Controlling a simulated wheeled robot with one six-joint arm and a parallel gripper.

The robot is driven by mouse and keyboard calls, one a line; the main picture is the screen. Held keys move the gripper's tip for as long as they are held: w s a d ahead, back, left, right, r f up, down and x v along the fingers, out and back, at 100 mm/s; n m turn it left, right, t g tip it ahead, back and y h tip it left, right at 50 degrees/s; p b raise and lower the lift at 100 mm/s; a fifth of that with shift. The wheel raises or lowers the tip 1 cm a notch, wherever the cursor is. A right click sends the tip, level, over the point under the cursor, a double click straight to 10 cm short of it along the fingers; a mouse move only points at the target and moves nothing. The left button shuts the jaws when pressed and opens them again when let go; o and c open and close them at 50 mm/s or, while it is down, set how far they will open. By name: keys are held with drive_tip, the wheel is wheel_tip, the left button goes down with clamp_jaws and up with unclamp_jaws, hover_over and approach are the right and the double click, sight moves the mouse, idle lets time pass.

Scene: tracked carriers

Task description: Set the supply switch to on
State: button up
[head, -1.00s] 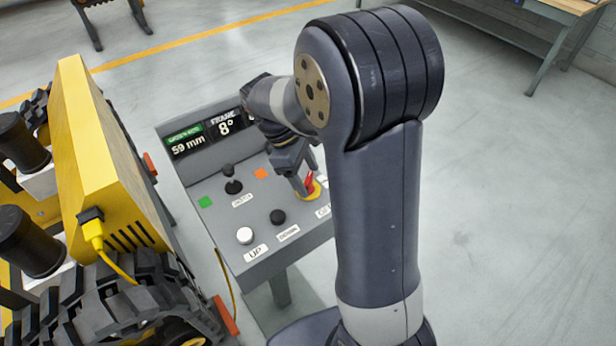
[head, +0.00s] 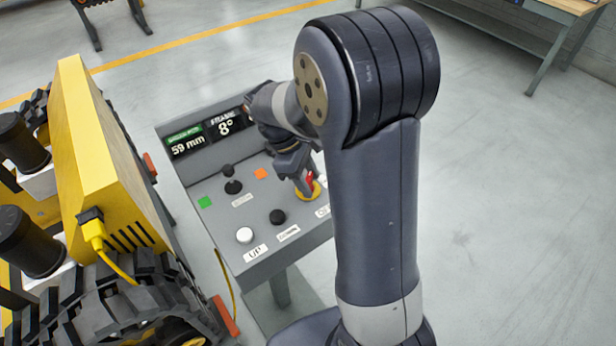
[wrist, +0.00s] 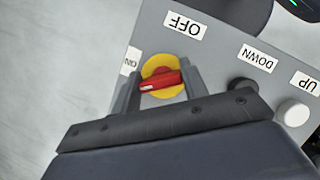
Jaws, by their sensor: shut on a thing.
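The supply switch is a red handle (wrist: 165,80) on a yellow round plate (wrist: 153,68). In the wrist view it lies nearly level, its white-marked end pointing left, close to and slightly below the ON label (wrist: 130,60). The OFF label (wrist: 185,26) is above it. My gripper (wrist: 158,88) is shut on the handle, with one finger at each end. In the head view my gripper (head: 303,185) reaches down over the red and yellow switch (head: 316,188) on the right side of the panel.
The grey control panel (head: 222,222) also has a white UP button (head: 244,235), a black DOWN button (head: 278,216) and a black joystick (head: 232,186). Its displays read 59 mm and 8°. A yellow tracked machine (head: 110,170) stands close on the left. Floor right of my arm is clear.

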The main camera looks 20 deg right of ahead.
drive_tip(key=shift+m, duration=0.4)
drive_tip(key=m+y+p, duration=0.1)
drive_tip(key=m, duration=0.1)
drive_tip(key=shift+r+m+g+p, duration=0.1)
drive_tip(key=shift+m+g+p, duration=0.2)
drive_tip(key=shift+g+p, duration=0.1)
drive_tip(key=shift+m+g+y+p, duration=0.5)
drive_tip(key=shift+m+y+p, duration=0.1)
drive_tip(key=shift+m, duration=1.3)
drive_tip(key=o, duration=1)
drive_tip(key=v, duration=1)
drive_tip(key=shift+w+r, duration=0.1)
drive_tip(key=shift+r, duration=0.2)
drive_tip(key=shift+f, duration=0.1)
